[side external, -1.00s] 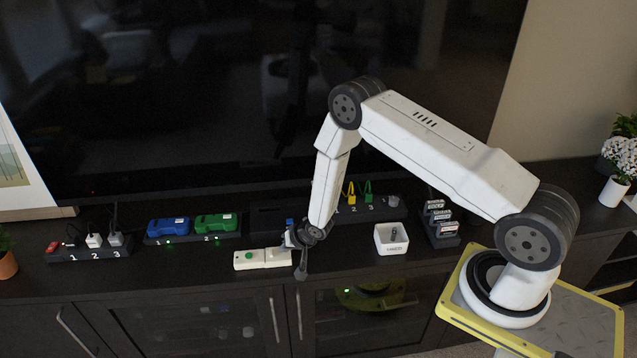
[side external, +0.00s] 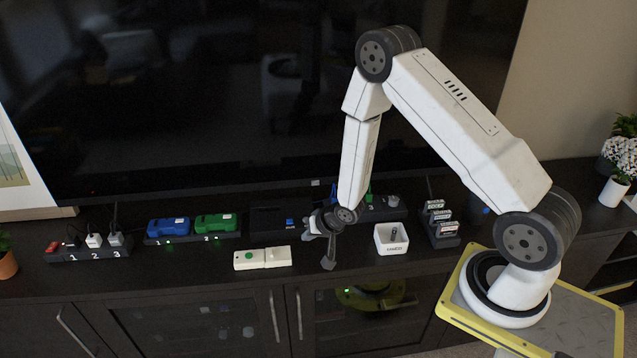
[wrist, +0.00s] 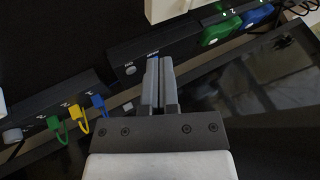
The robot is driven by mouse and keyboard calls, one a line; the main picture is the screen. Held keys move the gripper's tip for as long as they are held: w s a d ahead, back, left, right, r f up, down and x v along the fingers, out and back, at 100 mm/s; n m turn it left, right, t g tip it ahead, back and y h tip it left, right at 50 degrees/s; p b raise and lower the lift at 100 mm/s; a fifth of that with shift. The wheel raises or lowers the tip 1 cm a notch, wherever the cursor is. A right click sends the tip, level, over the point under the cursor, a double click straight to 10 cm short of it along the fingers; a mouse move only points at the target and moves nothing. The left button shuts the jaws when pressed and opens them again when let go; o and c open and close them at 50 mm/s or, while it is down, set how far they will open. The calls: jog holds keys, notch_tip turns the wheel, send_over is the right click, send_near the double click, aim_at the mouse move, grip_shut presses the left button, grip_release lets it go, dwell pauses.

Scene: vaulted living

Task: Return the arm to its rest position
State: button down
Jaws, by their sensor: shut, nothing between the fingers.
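My arm is raised and bent over the right half of the dark cabinet top. My gripper (side external: 308,235) hangs above the cabinet, to the right of and above the cream box with a green button (side external: 262,258) in the side view. In the wrist view my gripper (wrist: 158,64) shows its two grey fingers together with nothing between them. The fingers appear clear of the things around them.
A white bin (side external: 391,240) and a rack of labelled blocks (side external: 440,224) stand right of my gripper. A blue device (side external: 167,226) and a green device (side external: 215,223) sit left. Green, yellow and blue loops (wrist: 78,125) show below left in the wrist view. The TV (side external: 200,90) stands behind.

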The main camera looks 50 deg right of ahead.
jog(key=shift+s+r, duration=0.15)
jog(key=shift+r, duration=0.1)
jog(key=s+a+r+n+g, duration=0.2)
jog(key=s+r+n, duration=0.2)
jog(key=s+r, duration=0.3)
jog(key=s+a+r+n+g, duration=0.2)
jog(key=s+r, duration=0.5)
jog(key=r, duration=0.5)
jog(key=shift+s+a+r+n+g+h, duration=0.3)
jog(key=shift+a+n+g+h, duration=0.1)
jog(key=shift+a+n, duration=0.45)
